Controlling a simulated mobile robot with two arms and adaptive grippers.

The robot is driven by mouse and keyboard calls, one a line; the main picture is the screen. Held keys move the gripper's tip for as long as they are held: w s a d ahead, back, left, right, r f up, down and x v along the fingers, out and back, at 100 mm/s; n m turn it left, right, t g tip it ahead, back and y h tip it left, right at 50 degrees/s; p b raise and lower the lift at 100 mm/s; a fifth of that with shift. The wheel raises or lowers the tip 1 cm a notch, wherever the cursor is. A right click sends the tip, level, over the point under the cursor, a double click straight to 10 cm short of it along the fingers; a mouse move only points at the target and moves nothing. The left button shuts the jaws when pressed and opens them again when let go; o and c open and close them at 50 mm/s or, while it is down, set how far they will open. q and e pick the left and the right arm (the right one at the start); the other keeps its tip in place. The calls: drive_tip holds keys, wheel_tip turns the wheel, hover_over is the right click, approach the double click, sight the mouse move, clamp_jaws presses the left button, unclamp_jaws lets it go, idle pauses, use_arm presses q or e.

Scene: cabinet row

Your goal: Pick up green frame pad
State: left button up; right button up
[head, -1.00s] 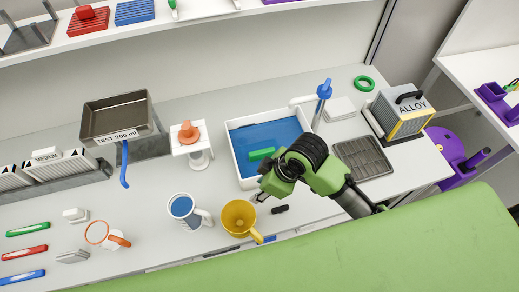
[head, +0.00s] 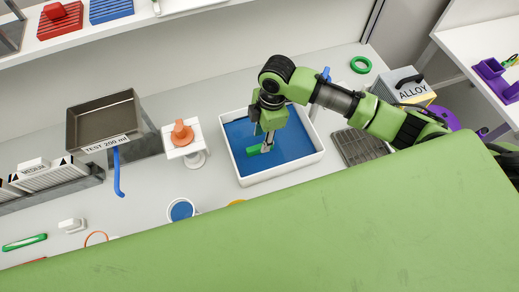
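The green pad (head: 254,150) lies in the white-rimmed tray (head: 241,172) with a blue inside, near the middle of the head view. My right gripper (head: 267,146) points down into the tray, with its fingertips at the right part of the pad. The fingers cover part of the pad, and I cannot tell whether they are closed on it or only beside it. My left gripper is not in view.
A white stand with an orange top (head: 182,133) and a metal pan (head: 100,118) are left of the tray. A blue-filled mug (head: 181,209) stands in front. A dark grid plate (head: 358,147) and an ALLOY box (head: 405,84) are at right. The counter front is hidden.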

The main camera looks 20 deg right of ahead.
sight(260, 146)
wheel_tip(260, 146, down, 2)
drive_tip(key=shift+a, duration=0.15)
drive_tip(key=shift+w+f+p, duration=0.1)
drive_tip(key=shift+f+p, duration=0.2)
drive_tip(key=shift+f, duration=0.15)
drive_tip(key=f, duration=0.2)
drive_tip(key=f+p, duration=0.1)
drive_tip(key=f, duration=0.1)
drive_tip(key=shift+w+a, duration=0.15)
drive_tip(key=shift+a, duration=0.05)
drive_tip(key=shift+f, duration=0.3)
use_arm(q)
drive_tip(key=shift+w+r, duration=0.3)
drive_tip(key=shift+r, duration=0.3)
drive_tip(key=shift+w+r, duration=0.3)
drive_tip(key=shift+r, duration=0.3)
use_arm(e)
drive_tip(key=shift+c, duration=0.3)
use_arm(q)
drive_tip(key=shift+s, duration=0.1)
use_arm(e)
clamp_jaws()
